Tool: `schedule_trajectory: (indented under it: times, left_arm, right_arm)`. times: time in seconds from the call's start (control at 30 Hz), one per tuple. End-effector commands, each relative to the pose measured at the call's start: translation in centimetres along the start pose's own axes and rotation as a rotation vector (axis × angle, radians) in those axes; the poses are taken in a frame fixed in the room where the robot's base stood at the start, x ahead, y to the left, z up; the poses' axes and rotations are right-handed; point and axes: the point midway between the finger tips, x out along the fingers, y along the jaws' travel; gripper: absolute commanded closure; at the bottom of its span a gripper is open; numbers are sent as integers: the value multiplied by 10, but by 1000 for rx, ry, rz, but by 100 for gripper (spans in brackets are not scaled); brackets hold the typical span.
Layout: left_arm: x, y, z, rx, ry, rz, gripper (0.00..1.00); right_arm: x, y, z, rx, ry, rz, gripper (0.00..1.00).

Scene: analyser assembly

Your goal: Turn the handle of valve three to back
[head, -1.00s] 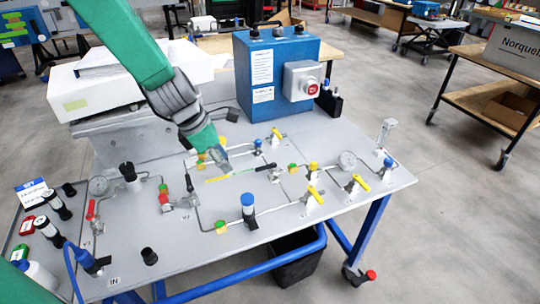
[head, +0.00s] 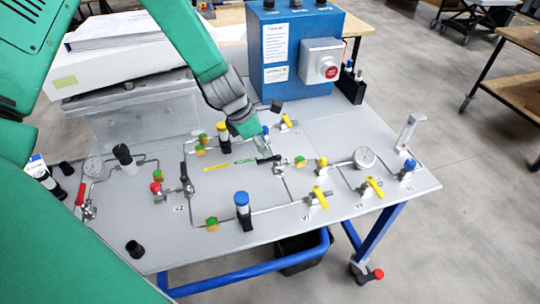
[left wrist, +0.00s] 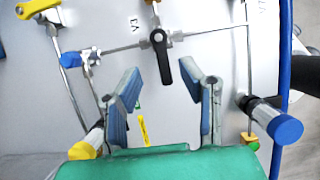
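A grey panel (head: 330,150) carries several valves. A valve with a black lever handle (head: 268,160) is beside my left gripper (head: 256,147) in the head view. In the left wrist view this black handle (left wrist: 162,60) points toward my gripper, ahead of the gap between the fingers. A small label near it is upside down; it may read V3, but I cannot be sure. My left gripper (left wrist: 166,88) is open, its two blue-padded fingers apart with nothing between them. My right gripper is not in view.
Yellow-handled valves (head: 318,197) and a gauge (head: 364,157) stand right of the black handle. Blue-capped (head: 243,205) and yellow-capped (head: 223,135) cylinders rise from the panel near my gripper. A blue box (head: 296,50) stands behind.

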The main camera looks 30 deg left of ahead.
Motion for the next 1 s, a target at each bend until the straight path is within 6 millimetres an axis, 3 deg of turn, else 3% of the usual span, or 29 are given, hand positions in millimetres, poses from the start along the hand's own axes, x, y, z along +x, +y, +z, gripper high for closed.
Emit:
schedule_trajectory:
  times: [0.1,0.3,0.67,0.77,1.0]
  left_arm:
    - [23,-1,-1,-1,1,-1,66]
    - [43,0,-1,-1,-1,2,66]
    - [48,0,0,0,-1,1,66]
    - [48,0,0,0,-1,1,97]
    - [48,1,0,2,-1,1,100]
  right_arm:
    - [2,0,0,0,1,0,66]
    - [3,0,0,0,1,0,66]
    - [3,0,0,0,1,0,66]
    - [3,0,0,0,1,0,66]
    - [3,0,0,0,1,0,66]
